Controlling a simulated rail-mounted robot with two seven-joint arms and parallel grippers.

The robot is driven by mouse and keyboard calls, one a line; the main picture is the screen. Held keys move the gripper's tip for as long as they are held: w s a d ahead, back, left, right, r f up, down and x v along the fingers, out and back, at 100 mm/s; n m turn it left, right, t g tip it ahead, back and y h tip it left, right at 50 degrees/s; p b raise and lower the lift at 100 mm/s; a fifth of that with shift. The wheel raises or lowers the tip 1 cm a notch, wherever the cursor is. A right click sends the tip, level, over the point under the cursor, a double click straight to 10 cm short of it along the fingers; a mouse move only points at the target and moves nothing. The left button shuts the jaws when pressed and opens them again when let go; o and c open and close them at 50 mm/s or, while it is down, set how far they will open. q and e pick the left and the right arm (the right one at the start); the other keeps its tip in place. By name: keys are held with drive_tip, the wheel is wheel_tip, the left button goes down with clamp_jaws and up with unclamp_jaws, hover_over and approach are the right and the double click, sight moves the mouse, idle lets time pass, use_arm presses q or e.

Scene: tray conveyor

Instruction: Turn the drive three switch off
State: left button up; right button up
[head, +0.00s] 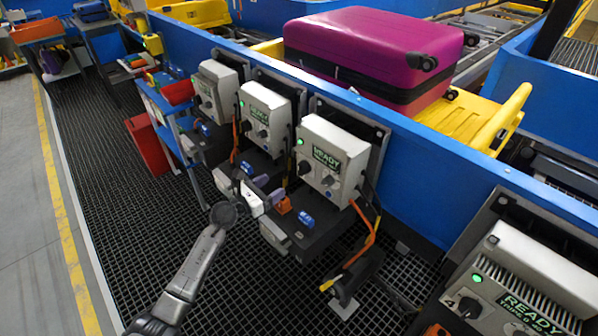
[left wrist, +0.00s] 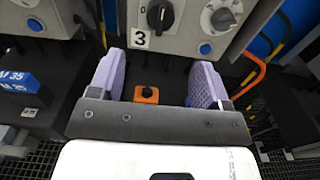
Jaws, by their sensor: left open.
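The drive three box (head: 335,150) is a light grey unit with a READY label and a lit green lamp. Its black rotary switch (head: 304,168) is at the lower left of its face. In the left wrist view the switch (left wrist: 160,14) sits above a "3" label, its handle roughly upright. My left gripper (head: 274,191) is open and empty, in front of and below the box. Its two lilac fingers (left wrist: 157,75) point toward the box and are apart from the switch. An orange base with a black knob (left wrist: 146,94) shows between the fingers. My right gripper is not visible.
Similar drive boxes stand to the left (head: 265,115) and at the lower right, the latter marked 4 (head: 535,275). A grey dial (left wrist: 220,17) is right of the switch. Orange cables (head: 368,228) hang at the box's right. A magenta suitcase (head: 370,50) lies on the conveyor behind.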

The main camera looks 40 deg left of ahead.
sight(299, 170)
use_arm(q)
drive_tip(key=w+b, duration=0.1)
drive_tip(key=w, duration=0.2)
drive_tip(key=w+d+b, duration=0.1)
drive_tip(key=w, duration=0.3)
drive_tip(key=w+d+b, duration=0.1)
drive_tip(key=w, duration=0.3)
drive_tip(key=shift+w, duration=0.3)
drive_tip(key=shift+c, duration=0.4)
drive_tip(key=c, duration=0.8)
